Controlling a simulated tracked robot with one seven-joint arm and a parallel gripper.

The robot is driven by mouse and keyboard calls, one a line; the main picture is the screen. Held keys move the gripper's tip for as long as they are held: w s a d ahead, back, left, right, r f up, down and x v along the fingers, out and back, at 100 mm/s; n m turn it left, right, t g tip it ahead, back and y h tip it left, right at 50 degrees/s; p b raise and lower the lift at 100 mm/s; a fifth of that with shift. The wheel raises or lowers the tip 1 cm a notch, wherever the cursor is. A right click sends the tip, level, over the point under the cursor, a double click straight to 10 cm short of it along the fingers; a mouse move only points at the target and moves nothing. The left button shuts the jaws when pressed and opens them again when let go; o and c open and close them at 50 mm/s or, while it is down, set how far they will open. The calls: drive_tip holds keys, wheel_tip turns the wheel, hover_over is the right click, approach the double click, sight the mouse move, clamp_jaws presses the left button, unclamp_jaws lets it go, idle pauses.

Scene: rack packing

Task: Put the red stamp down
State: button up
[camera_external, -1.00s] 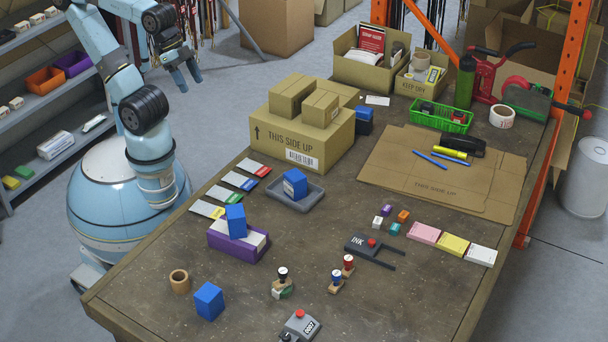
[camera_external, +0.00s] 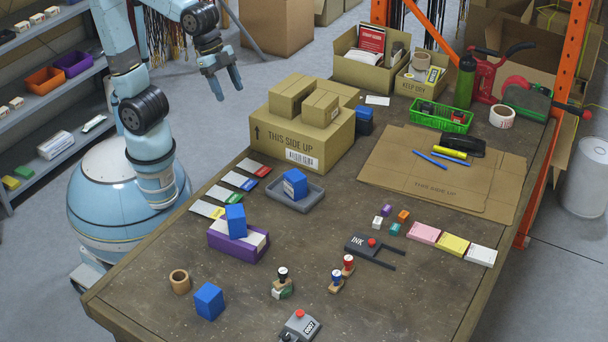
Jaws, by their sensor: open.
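The red stamp (camera_external: 348,265) stands upright on the table, with a red top and a wooden base. A blue-topped stamp (camera_external: 337,280) stands just in front of it, and a black-topped stamp (camera_external: 282,281) stands to their left by a small green and white piece. My gripper (camera_external: 226,88) is open and empty, pointing down in the air at the upper left, behind the big carton and far from the stamps.
A purple box (camera_external: 228,243), blue blocks (camera_external: 209,300) and a grey tray (camera_external: 312,196) are to the left. The large carton (camera_external: 340,140) stands between my gripper and the stamps.

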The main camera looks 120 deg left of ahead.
drive_tip(key=w+d+f+m, duration=0.2)
drive_tip(key=w, duration=0.9)
drive_tip(key=m+g+h, duration=0.2)
drive_tip(key=m+h, duration=0.1)
drive_tip(key=m, duration=0.1)
hover_over(348, 258)
drive_tip(key=s+a, duration=0.2)
drive_tip(key=f, duration=2.9)
drive_tip(key=shift+d+f, duration=0.15)
drive_tip(key=shift+d, duration=0.05)
drive_tip(key=shift+w+x, duration=0.2)
drive_tip(key=shift+x, duration=1.35)
drive_tip(key=shift+w+x, duration=0.15)
drive_tip(key=shift+x, duration=1.4)
drive_tip(key=shift+a, duration=0.15)
clamp_jaws()
drive_tip(key=shift+r, duration=0.2)
